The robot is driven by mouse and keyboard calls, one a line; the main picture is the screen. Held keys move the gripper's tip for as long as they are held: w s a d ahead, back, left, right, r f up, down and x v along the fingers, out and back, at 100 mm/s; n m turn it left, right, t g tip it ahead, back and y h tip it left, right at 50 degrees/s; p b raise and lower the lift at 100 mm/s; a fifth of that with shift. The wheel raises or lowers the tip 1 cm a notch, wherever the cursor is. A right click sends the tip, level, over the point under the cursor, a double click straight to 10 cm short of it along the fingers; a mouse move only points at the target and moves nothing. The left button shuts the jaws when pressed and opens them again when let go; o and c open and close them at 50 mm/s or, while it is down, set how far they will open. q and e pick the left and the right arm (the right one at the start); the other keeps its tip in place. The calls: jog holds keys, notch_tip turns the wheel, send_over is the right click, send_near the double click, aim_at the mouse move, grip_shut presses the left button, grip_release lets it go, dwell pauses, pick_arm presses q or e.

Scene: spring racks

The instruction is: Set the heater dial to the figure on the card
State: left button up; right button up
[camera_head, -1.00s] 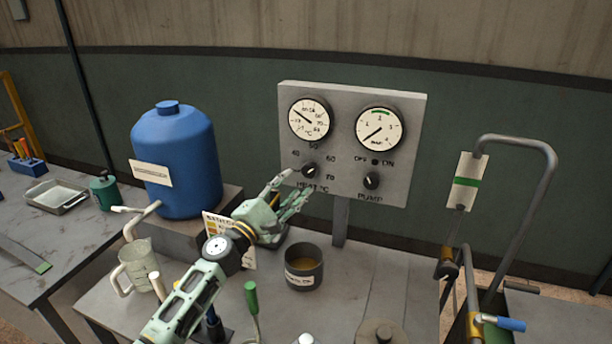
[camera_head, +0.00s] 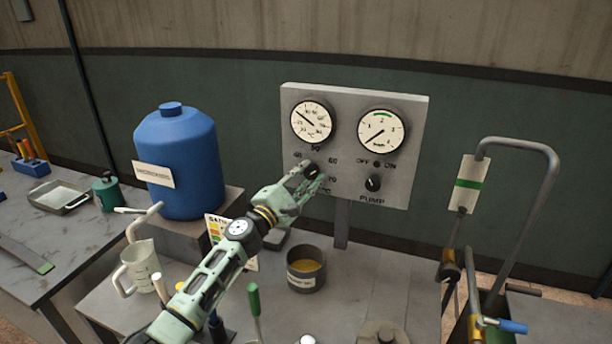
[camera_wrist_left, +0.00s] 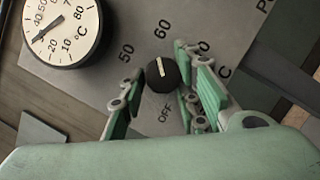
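The heater dial is a round black knob (camera_head: 311,170) with a white line, low on the left of the grey panel (camera_head: 407,150). My left gripper (camera_head: 317,172) is at the dial, partly covering it and its lettering. In the left wrist view the dial (camera_wrist_left: 162,74) sits between the two green fingers, which stand apart on either side; firm contact is not visible. Its white line runs roughly up and down there, between the printed 50 and 60 above and OFF below. A printed card (camera_head: 215,229) with coloured patches stands behind my left forearm, partly hidden; its figure is unreadable. My right gripper is out of view.
Two gauges (camera_head: 312,121) (camera_head: 381,132) sit above the knobs. The pump knob (camera_head: 373,184) is right of the dial. A dark pot (camera_head: 305,272), a measuring jug (camera_head: 141,266) and a blue tank (camera_head: 178,165) stand around my left arm. A bent pipe (camera_head: 545,200) rises at right.

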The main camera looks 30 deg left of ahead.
pick_arm(q)
jog(key=shift+r, duration=0.25)
jog(key=c, duration=0.6)
jog(key=shift+a+r+m+p, duration=0.1)
jog(key=shift+r+m+p, duration=0.1)
jog(key=shift+m+p, duration=0.25)
jog(key=shift+m+g+h+p, duration=0.3)
jog(key=shift+m+h, duration=0.1)
jog(key=shift+m, duration=0.65)
jog(key=shift+r, duration=0.1)
jog(key=o, duration=1)
jog(key=shift+f, duration=0.25)
jog(key=shift+s+f, duration=0.2)
jog(key=shift+s, duration=0.35)
jog(key=s, duration=0.7)
jog(key=s+a+f, duration=0.1)
jog(key=s, duration=0.3)
jog(key=shift+f, duration=0.1)
